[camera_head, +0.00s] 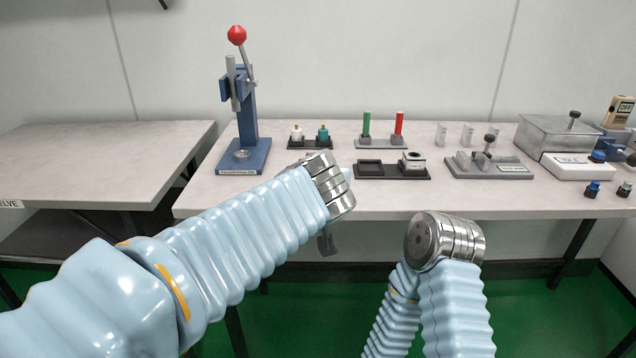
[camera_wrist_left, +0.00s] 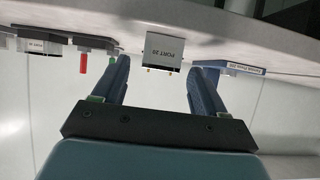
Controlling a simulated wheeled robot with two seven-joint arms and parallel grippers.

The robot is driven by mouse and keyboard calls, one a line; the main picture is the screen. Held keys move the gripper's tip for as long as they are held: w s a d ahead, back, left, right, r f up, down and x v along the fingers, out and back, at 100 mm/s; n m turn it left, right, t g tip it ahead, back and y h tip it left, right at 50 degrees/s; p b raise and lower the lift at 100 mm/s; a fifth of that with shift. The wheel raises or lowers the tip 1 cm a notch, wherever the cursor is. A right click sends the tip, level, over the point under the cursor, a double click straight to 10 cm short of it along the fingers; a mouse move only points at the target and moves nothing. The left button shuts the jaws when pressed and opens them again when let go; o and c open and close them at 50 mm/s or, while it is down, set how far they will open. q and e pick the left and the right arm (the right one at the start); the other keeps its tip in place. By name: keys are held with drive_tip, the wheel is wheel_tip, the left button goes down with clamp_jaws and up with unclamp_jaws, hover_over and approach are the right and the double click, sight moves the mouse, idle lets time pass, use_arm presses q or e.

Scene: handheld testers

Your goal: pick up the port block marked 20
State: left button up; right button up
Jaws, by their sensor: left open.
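The port block marked 20 (camera_wrist_left: 164,50) is a small white block with dark lettering. In the left wrist view, which looks upside down, it stands on the table between the lines of my left gripper's fingers. My left gripper (camera_wrist_left: 163,68) is open, with the block ahead of the gap and no finger seen closed on it. In the head view my left wrist covers this area, and I cannot make out the block or the fingers clearly. My right wrist shows low in the middle of the head view, but its fingers are not visible.
A blue press (camera_head: 246,150) with a red knob stands at the left. Behind are a stand with green and red pins (camera_head: 382,143) and a small two-bottle rack (camera_head: 311,144). A grey fixture (camera_head: 487,165) stands right.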

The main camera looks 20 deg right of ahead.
use_arm(q)
drive_tip(key=shift+w+d+f, duration=0.2)
drive_tip(key=shift+w+f, duration=0.15)
drive_tip(key=shift+w, duration=0.2)
drive_tip(key=c, duration=1.1)
drive_tip(key=shift+r, duration=0.1)
